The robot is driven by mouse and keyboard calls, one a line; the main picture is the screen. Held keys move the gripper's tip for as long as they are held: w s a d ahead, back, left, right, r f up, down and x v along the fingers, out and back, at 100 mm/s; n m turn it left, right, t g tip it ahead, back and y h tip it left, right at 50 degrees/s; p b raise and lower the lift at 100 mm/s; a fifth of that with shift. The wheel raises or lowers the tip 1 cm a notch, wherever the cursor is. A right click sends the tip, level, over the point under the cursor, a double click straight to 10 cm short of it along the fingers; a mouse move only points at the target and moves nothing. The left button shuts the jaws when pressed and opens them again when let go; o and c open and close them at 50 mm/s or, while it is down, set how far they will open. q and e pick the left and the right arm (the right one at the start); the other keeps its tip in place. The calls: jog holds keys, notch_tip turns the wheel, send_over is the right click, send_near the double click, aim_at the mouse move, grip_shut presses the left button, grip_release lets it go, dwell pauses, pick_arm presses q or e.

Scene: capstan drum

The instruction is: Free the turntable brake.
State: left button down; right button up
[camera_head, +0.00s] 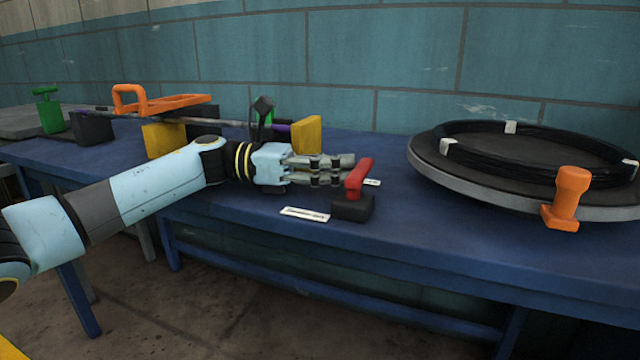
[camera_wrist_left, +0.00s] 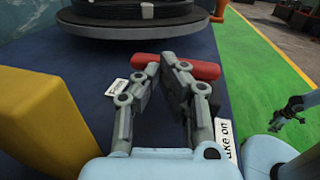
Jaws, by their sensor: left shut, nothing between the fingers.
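The brake lever is a red handle (camera_head: 359,178) on a black block (camera_head: 352,207) on the blue bench. The handle stands up at a slant. My left gripper (camera_head: 352,170) is shut and empty, its fingertips close beside the handle. In the left wrist view the fingertips overlap the red handle (camera_wrist_left: 198,68); I cannot tell whether they touch. The turntable (camera_head: 440,170) is a grey disc bearing a black coil (camera_head: 480,166) with white clips. My right gripper (camera_wrist_left: 288,118) shows small in the wrist view, its fingers spread.
An orange handle (camera_head: 570,195) sticks up at the turntable's rim. Yellow blocks (camera_head: 307,135), an orange frame (camera_head: 170,102) and a long rod stand behind my left arm. A second label (camera_head: 305,214) lies left of the black block. The bench front right of the lever is clear.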

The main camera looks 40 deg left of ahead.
pick_arm(q)
jog(key=shift+w, duration=0.1)
pick_arm(e)
jog(key=shift+w+a+r, duration=0.15)
jog(key=shift+w+r, duration=0.05)
jog(key=shift+w, duration=0.4)
pick_arm(q)
jog(key=v, duration=1.2)
pick_arm(e)
jog(key=shift+s, duration=0.1)
